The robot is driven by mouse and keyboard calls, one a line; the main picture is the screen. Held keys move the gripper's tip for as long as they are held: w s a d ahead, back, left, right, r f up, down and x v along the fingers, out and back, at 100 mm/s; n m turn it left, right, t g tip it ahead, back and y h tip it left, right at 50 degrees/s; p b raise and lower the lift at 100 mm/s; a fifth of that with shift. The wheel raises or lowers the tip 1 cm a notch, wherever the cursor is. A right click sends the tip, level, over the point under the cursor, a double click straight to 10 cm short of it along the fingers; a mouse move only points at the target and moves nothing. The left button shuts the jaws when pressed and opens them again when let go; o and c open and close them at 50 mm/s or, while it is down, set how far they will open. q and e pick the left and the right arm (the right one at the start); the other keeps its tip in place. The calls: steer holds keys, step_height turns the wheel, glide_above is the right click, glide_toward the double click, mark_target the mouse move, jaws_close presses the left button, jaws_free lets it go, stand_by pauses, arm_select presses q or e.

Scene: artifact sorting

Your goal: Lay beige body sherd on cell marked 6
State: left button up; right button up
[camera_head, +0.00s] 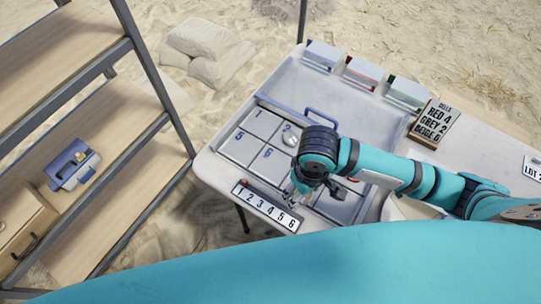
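The divided tray (223,152) on the table has numbered cells; 1, 2, 5 and 6 are readable. The cell marked 6 (266,160) looks bare in its visible part. A small light grey piece (290,138) lies on the cell marked 2. My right gripper (303,195) reaches in from the right, pointing down over the tray's near part, just right of cell 6. Its fingertips are small and dark, so its opening and any held piece cannot be made out. I cannot pick out the beige body sherd. My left gripper is not in view.
A card (434,123) reads RED 4, GREY 2, BEIGE 6. A strip numbered 1 to 6 (265,207) lies at the near edge, with a small red thing (245,183) beside it. Three colour-edged boxes (362,73) stand at the back. A shelf (75,190) stands left.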

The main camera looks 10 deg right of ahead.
steer(key=shift+s+a+f, duration=0.1)
steer(key=shift+s+f, duration=0.3)
steer(key=shift+s, duration=0.45)
steer(key=p, duration=0.1)
glide_above(273, 164)
steer(key=shift+s+f, duration=0.45)
steer(key=shift+f, duration=0.4)
steer(key=f, duration=0.1)
steer(key=f+p, duration=0.1)
steer(key=f, duration=0.1)
steer(key=shift+w+f, duration=0.2)
steer(key=shift+w, duration=0.2)
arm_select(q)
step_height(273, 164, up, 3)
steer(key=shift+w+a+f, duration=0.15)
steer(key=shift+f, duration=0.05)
arm_select(e)
steer(key=shift+f, duration=0.1)
steer(key=shift+f, duration=0.1)
steer(key=o, duration=1)
steer(key=shift+o, duration=0.2)
step_height(273, 164, up, 12)
